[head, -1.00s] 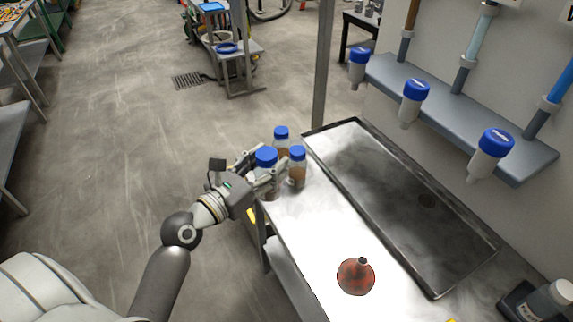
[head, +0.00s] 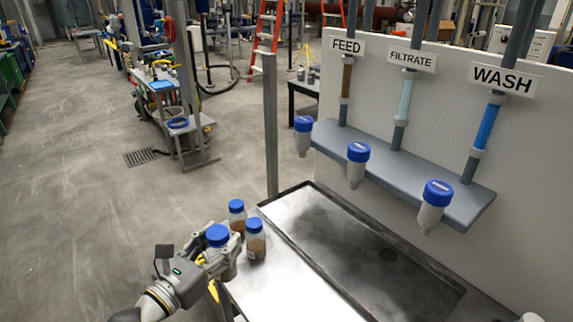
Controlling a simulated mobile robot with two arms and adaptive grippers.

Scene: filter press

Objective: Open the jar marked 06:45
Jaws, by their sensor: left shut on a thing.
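Three jars with blue lids and brown contents stand close together at the far left end of the bench. My left gripper (head: 220,264) is shut on the nearest jar (head: 218,237), with its fingers around the body below the lid. The lid is on this jar. A second jar (head: 237,217) stands behind it and a third jar (head: 255,241) stands just to its right, both upright and lidded. No time marking can be read on any jar, so I cannot tell which is 06:45. My right gripper is not in view.
A shallow metal tray (head: 285,205) lies on the bench (head: 275,300) right of the jars. Above it, a grey shelf (head: 400,180) carries three blue-topped taps under FEED, FILTRATE and WASH signs. A metal post (head: 270,125) rises behind the jars. The bench front is clear.

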